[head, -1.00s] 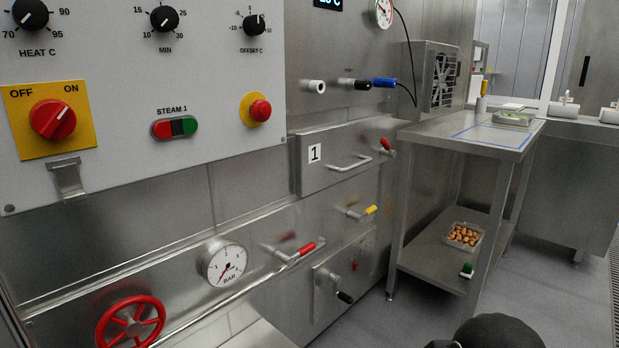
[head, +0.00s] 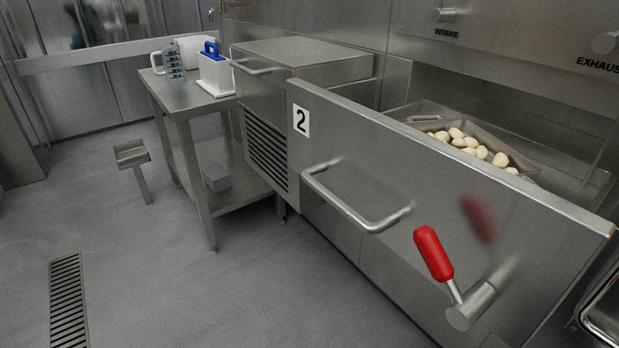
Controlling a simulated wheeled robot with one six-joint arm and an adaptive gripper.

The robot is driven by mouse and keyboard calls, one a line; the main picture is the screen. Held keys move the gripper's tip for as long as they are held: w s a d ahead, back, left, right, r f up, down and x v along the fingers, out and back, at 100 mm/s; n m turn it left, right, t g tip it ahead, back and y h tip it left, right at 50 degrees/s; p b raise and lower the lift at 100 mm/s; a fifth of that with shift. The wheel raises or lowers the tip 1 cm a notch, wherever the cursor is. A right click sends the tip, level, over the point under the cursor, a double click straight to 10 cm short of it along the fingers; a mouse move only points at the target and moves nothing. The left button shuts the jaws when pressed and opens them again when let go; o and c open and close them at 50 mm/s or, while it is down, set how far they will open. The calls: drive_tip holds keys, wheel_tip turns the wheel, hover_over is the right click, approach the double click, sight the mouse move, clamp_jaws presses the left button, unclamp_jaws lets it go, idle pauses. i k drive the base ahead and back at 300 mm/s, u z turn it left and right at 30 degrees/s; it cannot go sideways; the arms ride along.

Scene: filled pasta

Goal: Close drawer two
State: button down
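Drawer two has a broad steel front (head: 400,165) with a white "2" label (head: 301,120), seen from close by. A bar handle (head: 350,205) is fixed on the front. A red-gripped lever (head: 433,254) sits on a steel pivot (head: 470,308) at the front's lower right, its grip pointing up and left. The drawer looks pulled out: over its top edge I see a steel tray (head: 412,117) holding several pale filled pasta pieces (head: 468,138). My gripper is not in view.
Left of the drawer is a vented steel housing (head: 266,150). Beyond it stands a steel side table (head: 188,98) with a measuring jug (head: 172,60) and a white, blue-handled holder (head: 215,75). A small pedestal (head: 132,153) and floor grate (head: 68,300) are at left. Open floor lies between.

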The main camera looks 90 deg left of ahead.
sight(533, 244)
drive_tip(key=u, duration=2.45)
drive_tip(key=k, duration=0.4)
drive_tip(key=u, duration=0.5)
drive_tip(key=i, duration=0.45)
